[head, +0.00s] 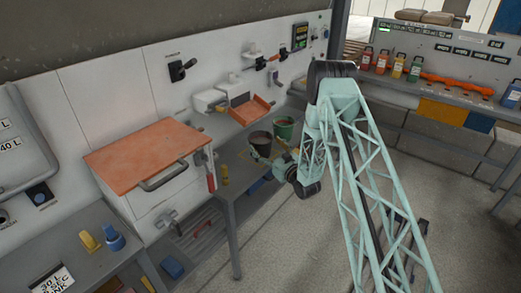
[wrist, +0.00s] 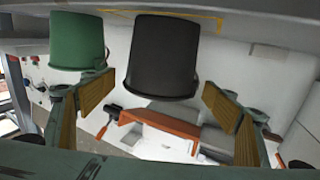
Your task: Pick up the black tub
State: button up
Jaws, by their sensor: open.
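The black tub (head: 260,145) stands on the grey bench in the head view, beside a green tub (head: 284,131). In the wrist view the black tub (wrist: 162,55) is in the upper middle, between the lines of my two fingers, and the green tub (wrist: 77,40) is to its left. My gripper (wrist: 158,86) is open and empty, with its yellow-brown pads apart on either side of the black tub's lower part in the picture. In the head view my gripper (head: 268,163) is just in front of the black tub.
An orange tray (head: 250,110) is fixed to the wall panel behind the tubs. An orange-topped box with a handle (head: 150,145) stands left of them. Several coloured bottles (head: 398,66) line a far bench.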

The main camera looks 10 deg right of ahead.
aim_at(261, 133)
jog(key=shift+w, duration=0.1)
jog(key=shift+b+x, duration=0.35)
jog(key=shift+x, duration=2.1)
jog(key=shift+r, duration=0.1)
jog(key=c, duration=1.2)
jog(key=shift+r, duration=0.1)
jog(key=s+r+p, duration=0.1)
jog(key=s+r, duration=0.1)
jog(key=s, duration=0.6)
jog(key=s+d+r+p, duration=0.1)
jog(key=s+r, duration=0.2)
jog(key=s, duration=0.5)
jog(key=shift+d, duration=0.25)
jog(key=shift+f, duration=0.1)
